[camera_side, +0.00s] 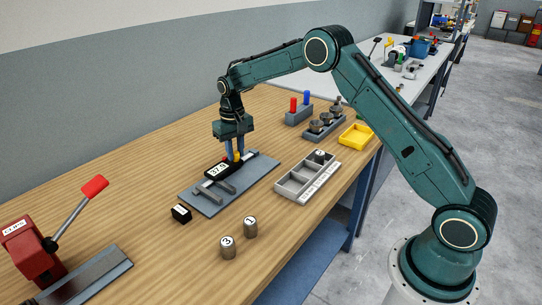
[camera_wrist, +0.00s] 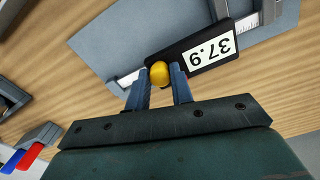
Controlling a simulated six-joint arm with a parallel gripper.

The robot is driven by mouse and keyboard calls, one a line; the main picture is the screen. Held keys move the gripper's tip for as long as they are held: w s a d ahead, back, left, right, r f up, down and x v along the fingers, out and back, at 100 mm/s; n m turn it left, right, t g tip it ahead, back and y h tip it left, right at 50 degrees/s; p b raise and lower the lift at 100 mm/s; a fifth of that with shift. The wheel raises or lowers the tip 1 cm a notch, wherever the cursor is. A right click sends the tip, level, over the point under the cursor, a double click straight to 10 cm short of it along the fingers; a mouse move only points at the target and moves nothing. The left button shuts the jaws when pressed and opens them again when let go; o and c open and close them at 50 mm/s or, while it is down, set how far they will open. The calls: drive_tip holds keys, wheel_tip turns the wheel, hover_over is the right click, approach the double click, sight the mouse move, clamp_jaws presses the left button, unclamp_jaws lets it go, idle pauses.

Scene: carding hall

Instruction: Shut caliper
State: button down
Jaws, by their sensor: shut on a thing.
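A digital caliper lies on a grey-blue plate (camera_side: 262,168) on the wooden bench. Its black slider body (camera_side: 217,170) carries a display reading 37.9, which also shows in the wrist view (camera_wrist: 212,48). A yellow knob (camera_wrist: 159,73) sits on the slider. My gripper (camera_side: 235,152) is above the plate, pointing down, with its blue fingers closed around the yellow knob. In the wrist view the fingers (camera_wrist: 160,84) stand on both sides of it.
A black block (camera_side: 181,214) and two numbered cylinders (camera_side: 239,237) stand in front. A grey compartment tray (camera_side: 307,178) is to the right, with a yellow bin (camera_side: 356,136) beyond. A red lever press (camera_side: 32,246) stands at the left.

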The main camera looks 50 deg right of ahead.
sight(227, 167)
drive_tip(key=a, duration=0.4)
drive_tip(key=shift+a, duration=0.1)
drive_tip(key=c, duration=1.2)
unclamp_jaws()
drive_tip(key=shift+r, duration=0.15)
drive_tip(key=shift+r, duration=0.25)
wheel_tip(227, 167, up, 13)
